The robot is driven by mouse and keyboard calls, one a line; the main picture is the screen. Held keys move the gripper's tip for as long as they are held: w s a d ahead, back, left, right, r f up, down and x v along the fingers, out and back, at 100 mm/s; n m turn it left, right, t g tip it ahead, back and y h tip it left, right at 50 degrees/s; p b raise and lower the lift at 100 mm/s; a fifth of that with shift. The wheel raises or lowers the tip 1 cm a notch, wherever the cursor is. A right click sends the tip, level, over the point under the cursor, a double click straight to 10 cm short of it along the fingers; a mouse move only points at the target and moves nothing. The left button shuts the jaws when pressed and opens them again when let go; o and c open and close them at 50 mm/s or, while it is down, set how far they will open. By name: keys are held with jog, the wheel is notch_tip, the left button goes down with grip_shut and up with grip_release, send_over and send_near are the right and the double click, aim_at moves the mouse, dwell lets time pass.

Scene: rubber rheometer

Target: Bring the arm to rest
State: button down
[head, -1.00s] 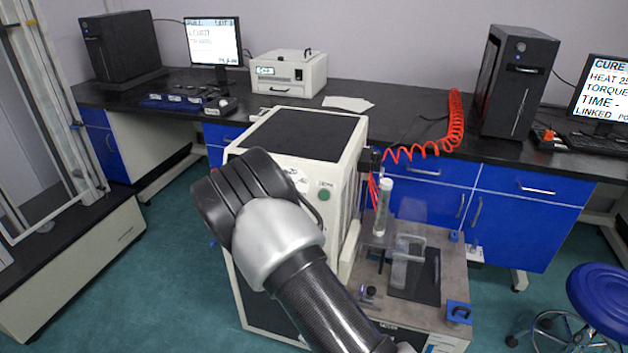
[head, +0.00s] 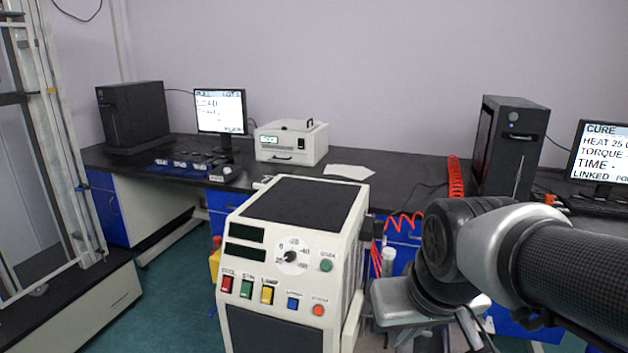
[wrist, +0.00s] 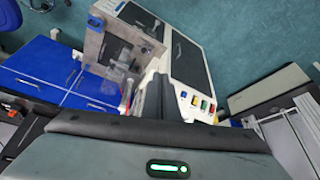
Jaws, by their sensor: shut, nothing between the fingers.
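My arm (head: 570,260) reaches in from the right edge in the head view, folded beside the rheometer. Its wrist end hangs low just right of the machine, partly out of frame. In the wrist view my gripper (wrist: 155,95) shows dark fingers pressed together above the grey housing, with nothing held. The white rheometer (head: 340,215) with its dark top, dial and coloured buttons stands in the middle of the head view. It also shows in the wrist view (wrist: 190,60). My arm hides most of the rheometer's side platform in the head view.
A black bench (head: 260,175) along the wall carries computers, a monitor (head: 221,111) and a white instrument (head: 290,142). A glass-framed cabinet (head: 50,130) stands left. Green floor is free between cabinet and rheometer.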

jog(key=s+d+r+m, duration=0.1)
jog(key=s+r, duration=0.2)
jog(key=s, duration=0.2)
notch_tip(320, 180, up, 22)
jog(key=p, duration=2.1)
jog(key=shift+d+f+t+p, duration=0.15)
jog(key=shift+f+t+p, duration=0.15)
jog(key=shift+t, duration=0.1)
jog(key=shift+d+m+h, duration=0.3)
jog(key=shift+d, duration=0.15)
